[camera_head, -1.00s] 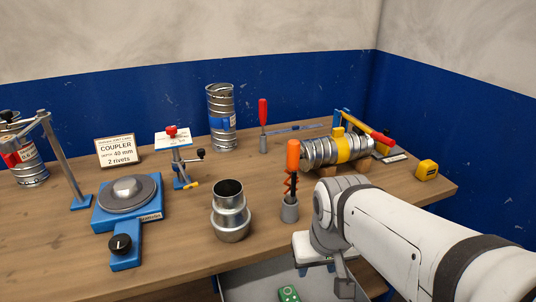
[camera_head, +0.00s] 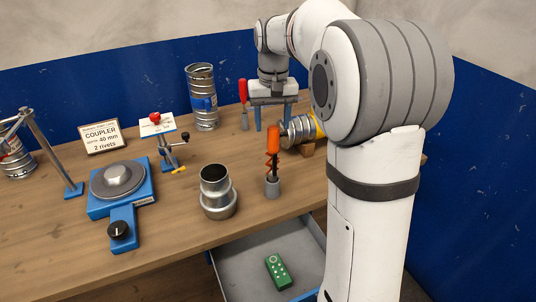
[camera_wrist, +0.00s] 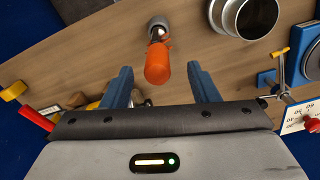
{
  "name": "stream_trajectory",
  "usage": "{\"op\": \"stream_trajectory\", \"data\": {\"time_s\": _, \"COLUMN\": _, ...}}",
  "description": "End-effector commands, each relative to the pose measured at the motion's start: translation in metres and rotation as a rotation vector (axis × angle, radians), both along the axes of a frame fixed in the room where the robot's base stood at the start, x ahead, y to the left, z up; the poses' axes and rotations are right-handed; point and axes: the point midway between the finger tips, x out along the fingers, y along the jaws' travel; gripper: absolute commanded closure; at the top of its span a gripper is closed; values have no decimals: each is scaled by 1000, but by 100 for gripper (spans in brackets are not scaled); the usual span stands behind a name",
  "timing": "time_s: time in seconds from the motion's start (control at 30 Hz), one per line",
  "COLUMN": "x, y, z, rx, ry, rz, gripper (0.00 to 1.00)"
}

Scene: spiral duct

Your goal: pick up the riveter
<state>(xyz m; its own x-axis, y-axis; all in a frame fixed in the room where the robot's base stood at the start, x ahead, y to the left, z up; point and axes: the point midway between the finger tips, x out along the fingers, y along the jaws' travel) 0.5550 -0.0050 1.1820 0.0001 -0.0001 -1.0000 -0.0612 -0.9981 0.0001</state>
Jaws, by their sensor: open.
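The riveter (camera_head: 272,162) has an orange handle and an orange zigzag linkage along a dark shaft. It stands upright in a small grey cup (camera_head: 273,188) near the table's front edge. In the wrist view the riveter's orange handle (camera_wrist: 158,64) shows ahead of and between the blue fingers, with the cup (camera_wrist: 158,27) beyond it. My gripper (camera_head: 272,126) is open and empty, its fingers pointing down. It is behind the riveter in the head view, apart from it. Its fingertips (camera_wrist: 117,72) also show in the wrist view.
A red-handled tool (camera_head: 243,94) stands close left of my gripper. The silver coupler (camera_head: 217,192) is left of the riveter. A ribbed duct (camera_head: 298,130) lies behind, partly hidden by my arm. An open drawer (camera_head: 235,277) below holds a green box (camera_head: 278,271).

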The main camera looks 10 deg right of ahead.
Motion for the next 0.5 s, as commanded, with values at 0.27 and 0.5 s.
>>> {"op": "stream_trajectory", "data": {"time_s": 0.27, "x": 1, "y": -2, "z": -31, "rx": 0, "ry": 4, "rz": -1, "gripper": 46}}
{"op": "stream_trajectory", "data": {"time_s": 0.5, "x": 2, "y": -5, "z": -66, "rx": 0, "ry": 4, "rz": -2, "gripper": 46}}
